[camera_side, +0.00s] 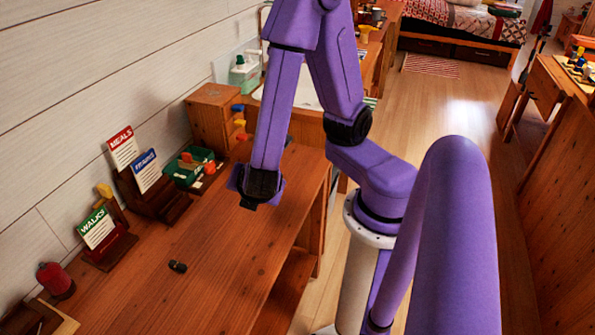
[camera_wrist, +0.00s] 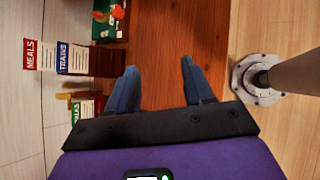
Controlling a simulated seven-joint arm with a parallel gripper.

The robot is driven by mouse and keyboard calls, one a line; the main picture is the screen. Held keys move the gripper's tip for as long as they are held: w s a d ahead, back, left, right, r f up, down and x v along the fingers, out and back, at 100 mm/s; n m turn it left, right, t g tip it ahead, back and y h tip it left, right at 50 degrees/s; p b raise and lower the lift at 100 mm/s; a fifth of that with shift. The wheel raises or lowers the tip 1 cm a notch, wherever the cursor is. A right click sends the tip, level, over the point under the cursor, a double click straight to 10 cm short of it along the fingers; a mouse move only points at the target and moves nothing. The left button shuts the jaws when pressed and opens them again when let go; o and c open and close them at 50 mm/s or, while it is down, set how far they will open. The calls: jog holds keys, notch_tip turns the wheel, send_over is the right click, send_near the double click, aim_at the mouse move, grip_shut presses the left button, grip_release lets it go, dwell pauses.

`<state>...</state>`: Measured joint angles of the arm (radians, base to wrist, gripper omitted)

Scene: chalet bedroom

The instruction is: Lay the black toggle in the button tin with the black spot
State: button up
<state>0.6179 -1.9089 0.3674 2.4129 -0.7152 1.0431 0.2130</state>
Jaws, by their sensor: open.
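A small dark object (camera_side: 178,266), which looks like the black toggle, lies on the wooden desk (camera_side: 225,265) near its front left part. My gripper (camera_side: 250,204) is above the desk, to the right of and farther back than this object, well apart from it. In the wrist view the blue fingers of my gripper (camera_wrist: 158,64) stand apart with only bare desk between them. The toggle does not show in the wrist view. I cannot make out a button tin with a black spot in either view.
A green box (camera_side: 187,180) with coloured items stands by the wall. Card holders labelled MEALS (camera_side: 123,147), TRAINS (camera_side: 147,170) and WALKS (camera_side: 97,229) line the desk's back. A red jar (camera_side: 56,280) stands at lower left. The desk's middle is mostly clear.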

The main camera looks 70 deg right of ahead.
jog(key=s+r+m+g+y, duration=0.5)
jog(key=s+r+m+y, duration=0.1)
jog(key=s, duration=0.3)
jog(key=shift+s+r+y, duration=0.2)
jog(key=shift+r+y, duration=0.1)
jog(key=shift+y, duration=0.2)
jog(key=shift+s+a+r+m+y, duration=0.2)
jog(key=shift+s+r+m+y, duration=0.05)
jog(key=shift+m+y, duration=0.05)
